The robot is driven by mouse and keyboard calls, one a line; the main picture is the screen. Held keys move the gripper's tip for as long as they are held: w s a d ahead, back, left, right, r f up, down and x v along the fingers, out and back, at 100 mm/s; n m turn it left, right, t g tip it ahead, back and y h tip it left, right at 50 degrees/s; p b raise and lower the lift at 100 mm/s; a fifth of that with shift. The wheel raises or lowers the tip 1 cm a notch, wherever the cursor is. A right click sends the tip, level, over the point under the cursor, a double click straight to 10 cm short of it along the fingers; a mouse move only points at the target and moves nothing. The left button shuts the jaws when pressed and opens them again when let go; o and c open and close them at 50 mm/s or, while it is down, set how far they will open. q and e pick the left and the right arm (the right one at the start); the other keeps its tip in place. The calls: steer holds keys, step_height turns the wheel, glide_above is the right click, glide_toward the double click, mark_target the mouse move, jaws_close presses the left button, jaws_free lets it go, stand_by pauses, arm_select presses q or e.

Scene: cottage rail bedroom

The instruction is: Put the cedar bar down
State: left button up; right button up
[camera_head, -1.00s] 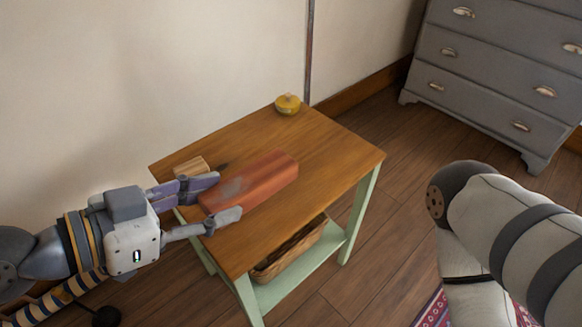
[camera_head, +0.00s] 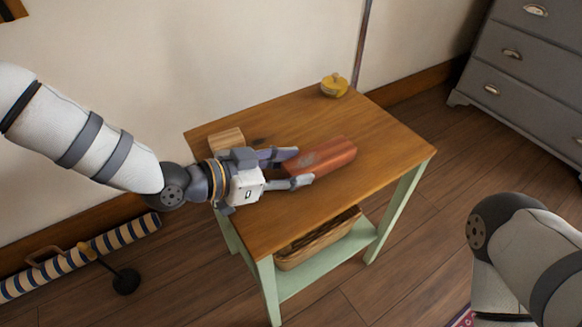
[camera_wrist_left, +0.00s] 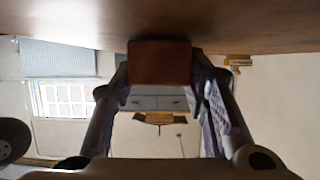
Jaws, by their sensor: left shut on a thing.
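The cedar bar, a reddish-brown block (camera_head: 330,156), lies level over the middle of the wooden tabletop (camera_head: 385,140). My left gripper (camera_head: 300,167) is shut on its left end, one finger on each side. In the left wrist view, the bar's end face (camera_wrist_left: 160,62) shows between the two fingers, close against the table surface (camera_wrist_left: 230,30), which is at the top of that picture. I cannot tell for certain whether the bar touches the table. My right gripper is out of view; only part of that arm shows at the right.
A pale wooden block (camera_head: 226,141) sits at the table's left end, near my left wrist. A small yellow lidded pot (camera_head: 334,86) stands at the back corner. A wicker basket (camera_head: 318,240) is on the lower shelf. The tabletop's right part is clear. A grey dresser (camera_head: 530,80) stands beyond.

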arm_select(q)
steer(key=shift+f, duration=0.1)
steer(key=o, duration=1.2)
steer(key=shift+r, duration=0.2)
steer(key=p+v, duration=0.2)
steer(key=v, duration=1)
steer(key=shift+f, duration=0.1)
